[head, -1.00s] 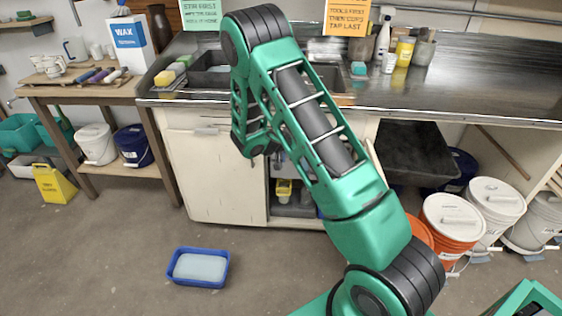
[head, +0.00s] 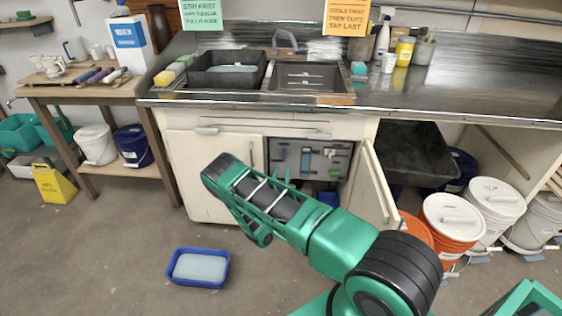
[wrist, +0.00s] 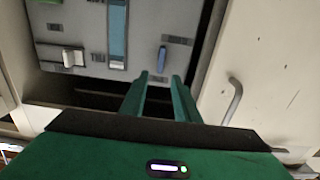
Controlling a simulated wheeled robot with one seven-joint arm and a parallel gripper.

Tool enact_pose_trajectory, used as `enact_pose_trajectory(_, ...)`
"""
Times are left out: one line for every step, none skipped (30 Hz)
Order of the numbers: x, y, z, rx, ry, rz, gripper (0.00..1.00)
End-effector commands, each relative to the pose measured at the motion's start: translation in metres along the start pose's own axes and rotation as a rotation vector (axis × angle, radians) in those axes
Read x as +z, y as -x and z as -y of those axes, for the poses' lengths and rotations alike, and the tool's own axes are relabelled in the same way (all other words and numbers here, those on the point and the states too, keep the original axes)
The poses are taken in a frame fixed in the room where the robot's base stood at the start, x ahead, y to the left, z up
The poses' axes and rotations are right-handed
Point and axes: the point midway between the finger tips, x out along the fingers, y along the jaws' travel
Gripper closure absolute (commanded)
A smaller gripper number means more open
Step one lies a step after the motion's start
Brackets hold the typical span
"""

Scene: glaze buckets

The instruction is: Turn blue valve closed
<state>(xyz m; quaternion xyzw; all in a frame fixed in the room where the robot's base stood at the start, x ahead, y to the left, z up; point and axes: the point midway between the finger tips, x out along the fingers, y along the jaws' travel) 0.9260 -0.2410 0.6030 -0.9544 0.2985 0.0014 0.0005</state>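A grey panel (head: 340,164) stands inside the open cabinet under the sink. It also shows close up in the wrist view (wrist: 90,20), which appears upside down relative to the head view. A small blue handle (wrist: 162,58), seemingly the blue valve, is upright in the wrist view. In the head view it appears at the panel's left side (head: 282,154). My gripper (wrist: 159,77) is open and empty, its two green fingers apart. The handle appears just past the fingertips, in line with their gap; contact cannot be told.
A white lever (wrist: 73,57) and a blue strip (wrist: 117,35) share the panel. A cabinet door (head: 371,187) stands open at right; the left door (head: 215,178) is closed, its handle (wrist: 235,97) near my gripper. A blue tub (head: 198,281) sits on the floor.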

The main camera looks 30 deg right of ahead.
Motion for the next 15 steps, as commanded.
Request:
enact_pose_trajectory(0.003, 0.000, 0.001, -0.008, 0.001, -0.002, 0.71)
enact_pose_trajectory(0.004, -0.001, 0.001, -0.011, 0.001, -0.002, 0.71)
enact_pose_trajectory(0.004, -0.002, 0.002, -0.013, 0.000, -0.003, 0.71)
enact_pose_trajectory(0.004, -0.005, 0.002, -0.014, -0.001, -0.003, 0.71)
enact_pose_trajectory(0.004, -0.007, 0.002, -0.014, -0.001, -0.003, 0.71)
enact_pose_trajectory(0.004, -0.012, 0.002, -0.013, -0.001, -0.004, 0.71)
enact_pose_trajectory(0.004, -0.017, 0.002, -0.011, -0.003, -0.004, 0.71)
enact_pose_trajectory(0.003, -0.021, 0.001, -0.011, -0.003, -0.004, 0.71)
enact_pose_trajectory(0.003, -0.028, 0.002, -0.012, -0.003, -0.005, 0.71)
enact_pose_trajectory(0.003, -0.033, 0.002, -0.012, -0.004, -0.006, 0.71)
enact_pose_trajectory(0.003, -0.039, 0.001, -0.011, -0.003, -0.005, 0.71)
enact_pose_trajectory(0.003, -0.046, 0.002, -0.011, -0.003, -0.006, 0.71)
enact_pose_trajectory(0.003, -0.051, 0.002, -0.012, -0.003, -0.005, 0.71)
enact_pose_trajectory(0.002, -0.057, 0.002, -0.013, -0.002, -0.006, 0.71)
enact_pose_trajectory(0.003, -0.064, 0.002, -0.012, -0.002, -0.005, 0.71)
